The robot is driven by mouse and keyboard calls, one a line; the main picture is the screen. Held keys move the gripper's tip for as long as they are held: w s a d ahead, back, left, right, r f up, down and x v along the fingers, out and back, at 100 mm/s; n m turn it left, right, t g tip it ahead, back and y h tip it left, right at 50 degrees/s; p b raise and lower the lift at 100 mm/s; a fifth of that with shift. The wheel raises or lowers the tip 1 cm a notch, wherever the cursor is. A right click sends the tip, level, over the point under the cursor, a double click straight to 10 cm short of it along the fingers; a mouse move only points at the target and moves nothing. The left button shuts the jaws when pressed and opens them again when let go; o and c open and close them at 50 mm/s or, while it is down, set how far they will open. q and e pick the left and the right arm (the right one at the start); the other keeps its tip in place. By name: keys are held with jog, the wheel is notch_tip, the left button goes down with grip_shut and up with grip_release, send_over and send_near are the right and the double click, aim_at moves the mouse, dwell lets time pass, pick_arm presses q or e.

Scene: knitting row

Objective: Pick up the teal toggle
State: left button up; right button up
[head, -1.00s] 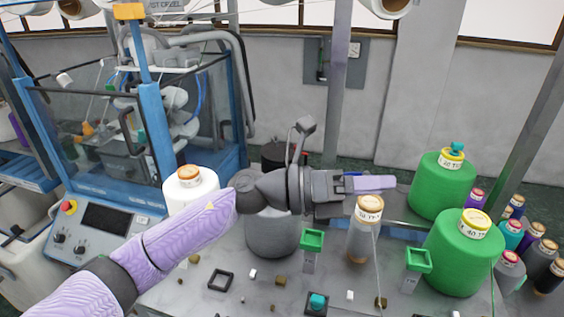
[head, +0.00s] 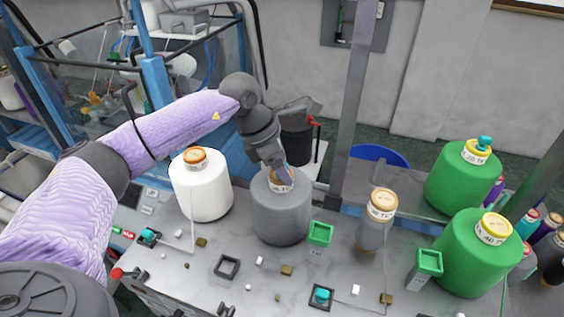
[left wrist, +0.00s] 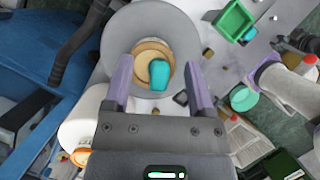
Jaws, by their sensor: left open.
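A teal toggle (left wrist: 159,74) sits on the tan top of a grey cone (left wrist: 115,45) in the left wrist view. In the head view the same grey cone (head: 281,215) stands mid-table, and my gripper hides most of its top. My left gripper (head: 284,174) points down over the cone top, with its lilac fingers close to it. In the left wrist view my left gripper (left wrist: 157,70) is open, one finger on each side of the toggle, with gaps between. I cannot tell the exact height. Other teal pieces sit on a black box (head: 321,296), a left box (head: 149,236) and a green cone.
A white cone (head: 203,190) stands close left of the grey cone. A slim grey spool (head: 376,228) and green cones (head: 462,180) stand to the right. Green open holders (head: 320,233) and small blocks lie in front. A metal post (head: 350,120) rises behind.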

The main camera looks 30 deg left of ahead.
pick_arm(q)
grip_shut()
jog(key=shift+r, duration=0.1)
dwell(0.4)
notch_tip(320, 180, up, 9)
jog(key=shift+f+b, duration=0.1)
jog(key=shift+b, duration=0.85)
jog(key=shift+r, duration=0.5)
jog(key=shift+f, duration=0.15)
